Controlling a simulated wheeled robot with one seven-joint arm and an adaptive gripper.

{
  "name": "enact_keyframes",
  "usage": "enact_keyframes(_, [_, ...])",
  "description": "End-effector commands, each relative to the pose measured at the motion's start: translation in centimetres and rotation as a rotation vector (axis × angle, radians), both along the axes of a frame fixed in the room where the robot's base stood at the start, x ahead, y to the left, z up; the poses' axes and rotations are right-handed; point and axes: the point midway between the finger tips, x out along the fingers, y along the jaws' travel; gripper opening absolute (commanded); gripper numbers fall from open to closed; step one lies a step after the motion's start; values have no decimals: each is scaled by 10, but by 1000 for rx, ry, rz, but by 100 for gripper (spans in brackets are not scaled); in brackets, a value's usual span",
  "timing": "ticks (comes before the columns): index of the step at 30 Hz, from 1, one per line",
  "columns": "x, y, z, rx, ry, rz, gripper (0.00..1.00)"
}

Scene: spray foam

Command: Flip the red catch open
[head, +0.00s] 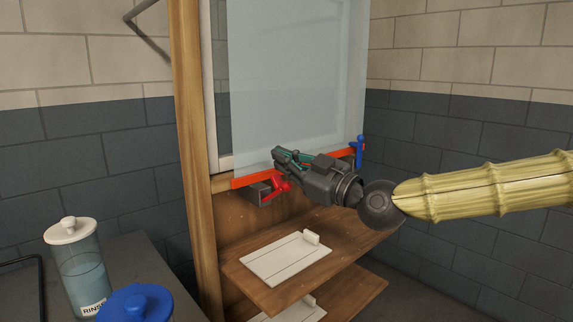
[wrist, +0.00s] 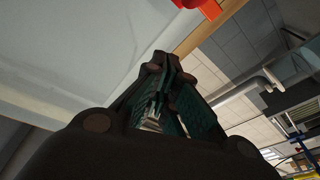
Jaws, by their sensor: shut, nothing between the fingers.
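The red catch (head: 276,189) sits at the lower left of the framed window, by a dark block (head: 259,194) under the orange-red rail (head: 250,180). My gripper (head: 280,155) is shut and empty. In the head view its fingertips appear just above the red catch, in front of the rail; I cannot tell whether they touch anything. In the wrist view the closed fingers (wrist: 165,60) point up toward the pale panel, and a red part (wrist: 209,7) shows at the top edge, apart from the fingertips. My gripper partly hides the rail.
A blue catch (head: 358,151) stands at the rail's right end. A clear panel (head: 290,80) rises above the rail. Wooden shelves (head: 345,240) with white boards (head: 285,260) lie below. A rinse jar (head: 80,270) and a blue-lidded container (head: 135,303) stand at lower left.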

Motion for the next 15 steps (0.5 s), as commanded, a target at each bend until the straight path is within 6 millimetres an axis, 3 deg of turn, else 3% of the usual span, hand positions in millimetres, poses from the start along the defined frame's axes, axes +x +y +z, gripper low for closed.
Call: enact_keyframes(15, [-44,-43,-11,2,0,0,0])
